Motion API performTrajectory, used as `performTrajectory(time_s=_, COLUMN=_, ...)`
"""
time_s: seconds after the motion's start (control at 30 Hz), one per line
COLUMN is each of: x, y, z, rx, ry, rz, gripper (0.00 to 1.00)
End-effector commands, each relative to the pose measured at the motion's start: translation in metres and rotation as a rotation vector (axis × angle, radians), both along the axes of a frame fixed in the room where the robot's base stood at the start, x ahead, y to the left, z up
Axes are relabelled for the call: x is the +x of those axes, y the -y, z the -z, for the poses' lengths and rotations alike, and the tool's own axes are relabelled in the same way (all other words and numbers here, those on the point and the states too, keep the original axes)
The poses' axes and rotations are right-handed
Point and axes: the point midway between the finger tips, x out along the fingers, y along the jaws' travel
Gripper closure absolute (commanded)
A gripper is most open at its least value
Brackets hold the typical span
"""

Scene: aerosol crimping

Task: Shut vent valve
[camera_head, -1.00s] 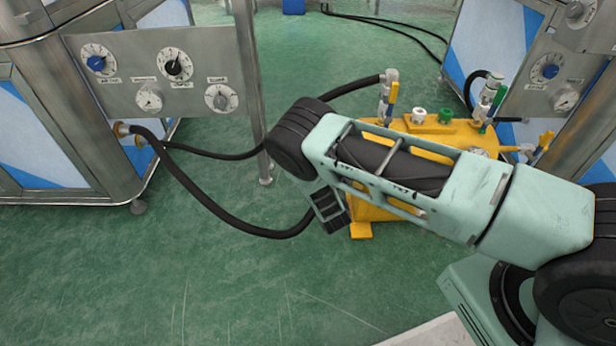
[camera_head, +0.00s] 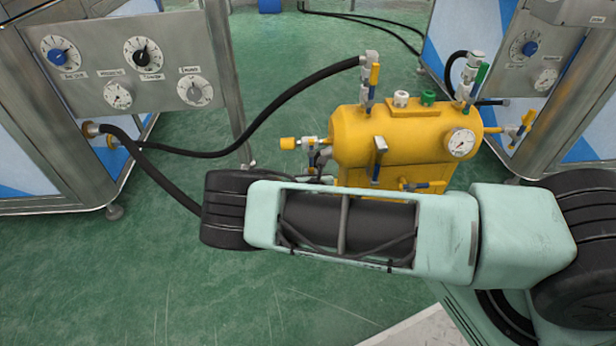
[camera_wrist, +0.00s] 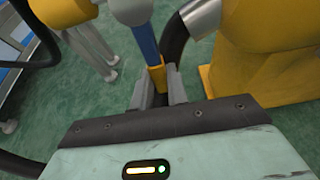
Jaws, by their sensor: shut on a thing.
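In the wrist view my gripper (camera_wrist: 158,88) is shut on the yellow end of a blue valve lever (camera_wrist: 146,45), with one grey finger on each side. The lever hangs down from a grey valve body (camera_wrist: 131,10). In the head view my arm covers the gripper, so the held lever is hidden there. The yellow tank (camera_head: 400,138) stands just behind my arm. Several lever valves sit on it, with one at top left (camera_head: 373,78) and a blue one low on its front (camera_head: 425,186). I cannot read which is marked as the vent.
A black hose (camera_head: 275,110) runs from the tank's top left valve to the left cabinet. It also passes close behind the fingers in the wrist view (camera_wrist: 172,45). A dial panel (camera_head: 135,70) stands at left, another cabinet at right. The green floor at front left is clear.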

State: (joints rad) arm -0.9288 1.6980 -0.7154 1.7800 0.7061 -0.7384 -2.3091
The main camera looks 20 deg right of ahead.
Motion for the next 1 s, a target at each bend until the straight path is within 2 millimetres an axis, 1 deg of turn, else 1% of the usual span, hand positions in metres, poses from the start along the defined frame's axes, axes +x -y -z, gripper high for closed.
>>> performTrajectory(time_s=0.53, x=-0.0022, y=0.0026, z=0.0011, rx=-0.028, ry=-0.013, rz=0.001, gripper=1.0)
performTrajectory(time_s=0.57, x=-0.0023, y=0.0026, z=0.0012, rx=-0.028, ry=-0.013, rz=0.001, gripper=0.82)
performTrajectory(time_s=0.6, x=-0.0023, y=0.0026, z=0.0012, rx=-0.028, ry=-0.014, rz=0.001, gripper=0.71)
performTrajectory(time_s=0.63, x=-0.0021, y=0.0026, z=0.0012, rx=-0.028, ry=-0.013, rz=0.001, gripper=0.63)
performTrajectory(time_s=0.9, x=-0.0016, y=0.002, z=0.0004, rx=-0.025, ry=-0.01, rz=0.001, gripper=0.63)
performTrajectory(time_s=1.0, x=-0.005, y=0.0, z=-0.002, rx=-0.026, ry=-0.01, rz=-0.002, gripper=0.63)
